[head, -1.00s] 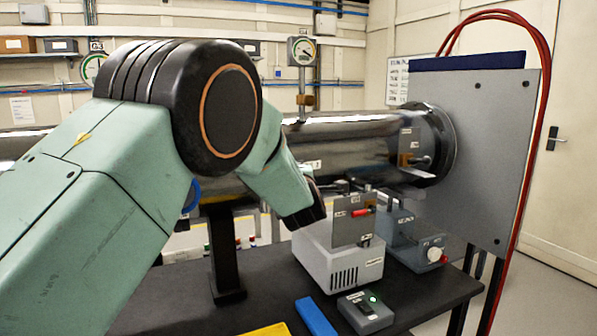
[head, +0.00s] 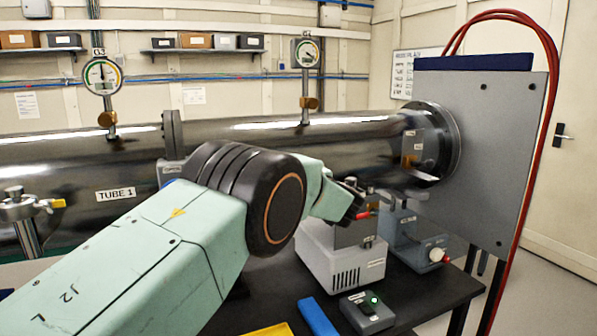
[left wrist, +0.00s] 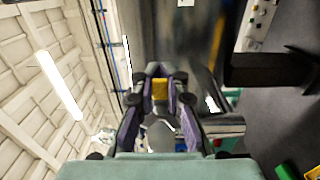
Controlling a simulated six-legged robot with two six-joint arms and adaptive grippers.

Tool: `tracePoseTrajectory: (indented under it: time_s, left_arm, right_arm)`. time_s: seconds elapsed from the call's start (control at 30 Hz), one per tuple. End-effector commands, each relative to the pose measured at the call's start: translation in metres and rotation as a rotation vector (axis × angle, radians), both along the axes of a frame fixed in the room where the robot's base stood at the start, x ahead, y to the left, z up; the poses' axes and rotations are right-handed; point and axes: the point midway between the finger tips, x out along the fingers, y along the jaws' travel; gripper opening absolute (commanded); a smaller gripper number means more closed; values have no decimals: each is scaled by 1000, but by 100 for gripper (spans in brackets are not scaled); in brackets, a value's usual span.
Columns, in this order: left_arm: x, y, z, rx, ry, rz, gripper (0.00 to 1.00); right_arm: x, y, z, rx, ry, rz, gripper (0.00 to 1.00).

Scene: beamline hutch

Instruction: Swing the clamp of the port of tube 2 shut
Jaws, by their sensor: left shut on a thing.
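The dark tube (head: 260,140) runs across the head view to a flange at the grey upright plate; the part left of the middle joint is labelled TUBE 1. My left gripper (head: 352,200) is below the right-hand tube section, where the port of tube 2 seems to be; my arm and fingers hide most of it. In the left wrist view the purple-padded fingers (left wrist: 160,82) are shut on a yellow piece (left wrist: 160,91), apparently the clamp's handle. How far the clamp is swung cannot be told. My right gripper is in neither view.
A pale box (head: 345,265) and a blue-grey device with a white knob (head: 420,243) stand below the tube on the black table (head: 445,286). A small box with a green light (head: 368,313) is in front. Another yellow-tipped clamp (head: 30,206) is at far left.

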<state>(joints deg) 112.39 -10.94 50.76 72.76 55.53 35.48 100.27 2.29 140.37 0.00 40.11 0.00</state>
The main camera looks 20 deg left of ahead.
Motion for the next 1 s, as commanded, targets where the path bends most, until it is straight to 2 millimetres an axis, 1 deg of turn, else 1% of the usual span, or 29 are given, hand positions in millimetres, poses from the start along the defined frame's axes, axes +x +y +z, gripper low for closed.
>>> tracePoseTrajectory:
  time_s: [0.03,0.6,0.63,0.93,1.0]
  left_arm:
    - [0,1,2,0,-3,6,0]
    - [0,0,2,1,-4,20,0]
    - [0,0,2,1,-4,20,10]
    - [0,1,1,1,-2,19,36]
    - [0,1,1,1,-2,19,38]
  right_arm:
    - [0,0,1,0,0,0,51]
    - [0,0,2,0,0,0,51]
    - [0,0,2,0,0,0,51]
    - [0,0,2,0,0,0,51]
    - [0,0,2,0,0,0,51]
